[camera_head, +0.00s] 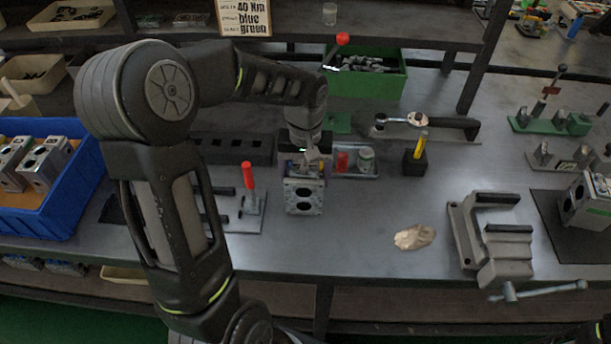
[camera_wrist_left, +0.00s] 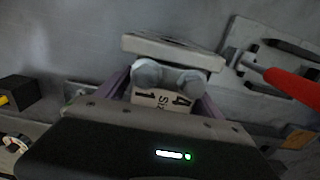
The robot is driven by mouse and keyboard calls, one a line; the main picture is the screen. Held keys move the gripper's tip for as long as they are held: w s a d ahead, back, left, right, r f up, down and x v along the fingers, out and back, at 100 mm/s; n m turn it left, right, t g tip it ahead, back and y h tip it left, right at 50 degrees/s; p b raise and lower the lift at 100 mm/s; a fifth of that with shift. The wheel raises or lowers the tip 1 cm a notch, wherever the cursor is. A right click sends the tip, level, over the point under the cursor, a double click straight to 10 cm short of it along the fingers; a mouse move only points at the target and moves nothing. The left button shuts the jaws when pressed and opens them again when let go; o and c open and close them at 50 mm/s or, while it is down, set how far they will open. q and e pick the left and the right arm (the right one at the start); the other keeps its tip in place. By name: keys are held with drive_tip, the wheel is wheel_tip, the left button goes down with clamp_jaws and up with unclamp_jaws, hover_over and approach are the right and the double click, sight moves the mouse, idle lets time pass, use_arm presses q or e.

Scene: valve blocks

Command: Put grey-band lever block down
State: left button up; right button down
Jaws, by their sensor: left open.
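A grey metal block (camera_head: 303,197) with two dark round holes in its front stands upright on the table. It seems to be the lever block; I cannot make out a grey band or its lever. My left gripper (camera_head: 304,169) is just above and behind its top, and is open. In the left wrist view, the block (camera_wrist_left: 172,48) shows a pale plate, two rounded grey knobs and a label with dark figures, with purplish fingers on either side. Whether the fingers touch it is hidden. My right gripper is not in view.
A red-handled clamp (camera_head: 250,190) stands close left of the block. A tray with red and green pieces (camera_head: 355,162) and a dark holder (camera_head: 415,160) are to the right. A crumpled cloth (camera_head: 415,237) and a vise (camera_head: 492,238) lie farther right. Table between block and cloth is clear.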

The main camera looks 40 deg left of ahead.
use_arm(q)
wheel_tip(320, 180, up, 12)
drive_tip(key=shift+f, duration=0.2)
drive_tip(key=shift+o, duration=0.2)
idle(0.4)
